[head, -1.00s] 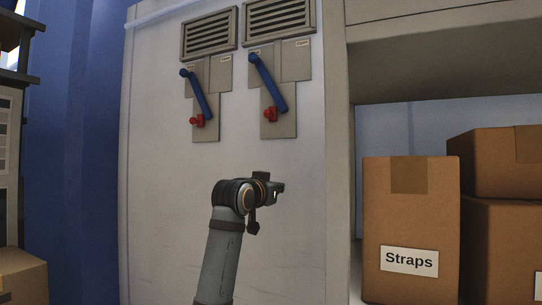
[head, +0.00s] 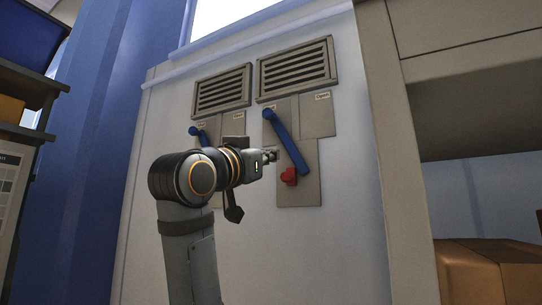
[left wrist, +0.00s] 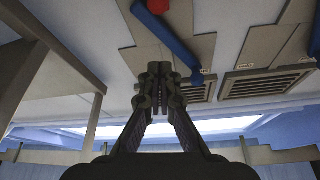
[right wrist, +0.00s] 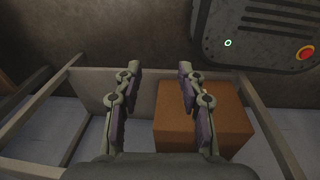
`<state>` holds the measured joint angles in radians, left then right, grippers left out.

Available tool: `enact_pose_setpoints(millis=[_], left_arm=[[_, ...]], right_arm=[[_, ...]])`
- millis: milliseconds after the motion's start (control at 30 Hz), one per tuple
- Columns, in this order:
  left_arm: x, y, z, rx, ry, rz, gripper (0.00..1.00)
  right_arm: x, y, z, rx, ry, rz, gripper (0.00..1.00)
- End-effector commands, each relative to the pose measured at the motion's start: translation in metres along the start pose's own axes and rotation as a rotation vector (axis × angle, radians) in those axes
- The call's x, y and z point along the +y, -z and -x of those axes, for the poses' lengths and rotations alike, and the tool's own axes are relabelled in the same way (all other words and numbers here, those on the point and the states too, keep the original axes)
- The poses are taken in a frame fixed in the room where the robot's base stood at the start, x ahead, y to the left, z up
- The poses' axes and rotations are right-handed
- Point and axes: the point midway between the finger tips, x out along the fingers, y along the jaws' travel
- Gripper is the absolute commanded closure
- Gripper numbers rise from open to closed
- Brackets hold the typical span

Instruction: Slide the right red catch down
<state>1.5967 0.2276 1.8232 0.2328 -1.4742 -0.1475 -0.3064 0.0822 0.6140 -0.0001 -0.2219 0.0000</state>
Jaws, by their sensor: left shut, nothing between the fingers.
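The right red catch (head: 289,177) sits on the lower part of the right grey plate (head: 300,193), just left of the lower end of the slanted blue handle (head: 288,142). My left gripper (head: 271,155) is shut and empty, slightly above and left of the catch in the head view; contact cannot be told. The left wrist view, upside down, shows my left gripper (left wrist: 160,72) beside the blue handle (left wrist: 168,35), with the red catch (left wrist: 158,6) at the top edge. My right gripper (right wrist: 159,70) is open and empty, away from the panel.
A second blue handle (head: 200,135) is partly behind my left arm; its catch is hidden. Vents (head: 297,70) sit above the plates. A shelf unit (head: 398,150) stands right, holding cardboard boxes (head: 500,265). A box (right wrist: 205,115) lies beneath my right gripper.

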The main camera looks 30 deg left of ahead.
Motion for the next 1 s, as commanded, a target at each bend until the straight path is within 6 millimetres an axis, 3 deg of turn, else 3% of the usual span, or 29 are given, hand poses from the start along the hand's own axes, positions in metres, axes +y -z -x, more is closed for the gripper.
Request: enact_pose_setpoints(millis=[33,167,367,433,600,1000], left_arm=[[-0.001,0.005,-0.014,-0.004,-0.001,0.001,1.0],[-0.001,0.006,-0.043,-0.005,-0.003,0.001,1.0],[-0.001,0.002,-0.082,-0.004,0.0,0.0,1.0],[-0.001,-0.015,-0.074,-0.004,0.001,-0.002,1.0],[-0.001,-0.032,-0.066,-0.001,0.001,-0.001,1.0],[0.0,-0.038,-0.064,0.001,0.0,0.0,1.0]], right_arm=[[0.001,0.007,0.013,0.009,0.0,0.0,0.6],[0.003,0.018,0.031,0.025,0.0,-0.001,0.6],[0.004,0.019,0.053,0.023,0.0,-0.001,0.6],[0.004,0.016,0.051,0.02,0.0,-0.001,0.6],[0.004,0.013,0.055,0.014,0.001,-0.001,0.6],[0.0,0.013,0.055,0.013,0.005,-0.003,0.6]])
